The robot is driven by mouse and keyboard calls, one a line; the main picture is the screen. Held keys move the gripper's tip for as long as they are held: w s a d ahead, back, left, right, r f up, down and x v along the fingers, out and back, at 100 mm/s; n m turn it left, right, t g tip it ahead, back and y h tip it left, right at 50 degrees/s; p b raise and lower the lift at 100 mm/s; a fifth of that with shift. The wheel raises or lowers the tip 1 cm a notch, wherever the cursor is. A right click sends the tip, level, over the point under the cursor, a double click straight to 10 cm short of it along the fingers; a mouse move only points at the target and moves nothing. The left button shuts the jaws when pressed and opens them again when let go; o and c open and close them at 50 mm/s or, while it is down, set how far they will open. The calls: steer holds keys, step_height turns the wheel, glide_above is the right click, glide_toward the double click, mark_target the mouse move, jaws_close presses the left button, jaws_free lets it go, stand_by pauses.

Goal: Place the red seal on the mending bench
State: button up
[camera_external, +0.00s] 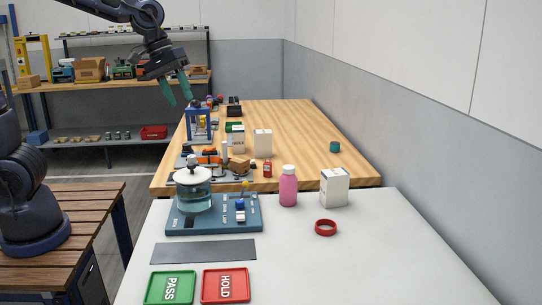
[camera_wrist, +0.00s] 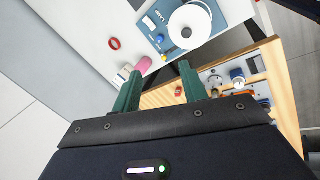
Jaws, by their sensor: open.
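The red seal looks to be the red ring (camera_external: 326,228) lying flat on the white table (camera_external: 390,265), right of the pink bottle; it also shows in the wrist view (camera_wrist: 114,44). A wooden-topped bench (camera_external: 310,140) stands behind the white table; no label shows which one is the mending bench. My gripper (camera_external: 179,96) is raised above the left side of the wooden bench, far from the ring, with its green fingers pointing down. In the wrist view my gripper (camera_wrist: 159,70) is open, with nothing between the fingers.
The white table holds a blue test unit with a glass jar (camera_external: 193,190), a pink bottle (camera_external: 288,186), a white box (camera_external: 334,187), and PASS (camera_external: 171,288) and HOLD (camera_external: 225,285) trays. Several items crowd the wooden bench's left; its right is mostly clear except a teal cylinder (camera_external: 335,146).

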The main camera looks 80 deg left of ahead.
steer(key=s+d+m, duration=0.3)
steer(key=s+m, duration=0.3)
steer(key=s, duration=0.4)
steer(key=s+d+m+y, duration=0.1)
steer(key=s+d+m, duration=0.3)
steer(key=s, duration=0.7)
steer(key=m, duration=0.2)
steer(key=shift+s+d+m+t+y, duration=0.15)
steer(key=shift+m+t+y, duration=0.15)
steer(key=shift+t, duration=0.1)
